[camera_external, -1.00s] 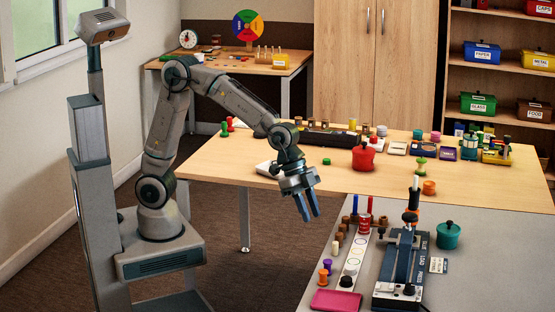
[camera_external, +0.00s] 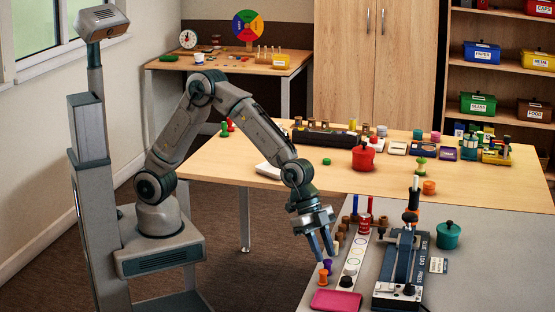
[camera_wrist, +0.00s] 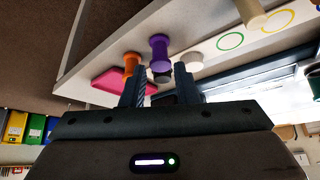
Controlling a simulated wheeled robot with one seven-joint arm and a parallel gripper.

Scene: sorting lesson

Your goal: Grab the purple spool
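The purple spool (camera_external: 327,267) stands at the left edge of the grey table, partly hidden by my fingers in the external view. My gripper (camera_external: 324,254) points down just above the spool. I cannot tell how close the fingertips are to the spool.
An orange spool (camera_external: 322,279) stands close beside the purple one. A white strip with circles (camera_external: 354,257) runs along the table. A blue-grey device (camera_external: 398,272) stands to the right.

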